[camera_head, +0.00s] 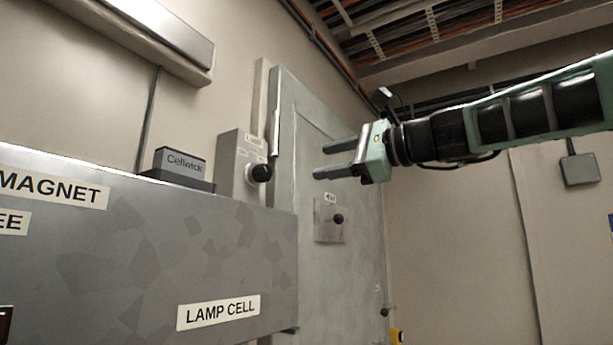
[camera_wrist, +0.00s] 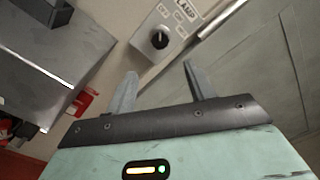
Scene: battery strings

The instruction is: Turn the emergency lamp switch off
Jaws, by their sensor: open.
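A grey switch box (camera_head: 240,150) with a black rotary knob (camera_head: 261,173) is fixed to the wall left of the grey-green door. In the wrist view the switch box (camera_wrist: 178,22) carries a label that reads "AMP" or "LAMP", and its black knob (camera_wrist: 160,39) has a light pointer mark. My gripper (camera_head: 318,160) is open and empty, to the right of the knob and apart from it. In the wrist view my gripper's fingers (camera_wrist: 158,82) point up toward the knob, which lies beyond the fingertips between their lines.
A grey-green door or cabinet panel (camera_head: 300,240) stands right of the switch box, with a second black knob (camera_head: 338,219) on a plate. A grey cabinet (camera_head: 130,270) labelled "LAMP CELL" is at the left, with a "Cellwick" block (camera_head: 180,165) on top. A lamp housing (camera_head: 140,35) hangs above.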

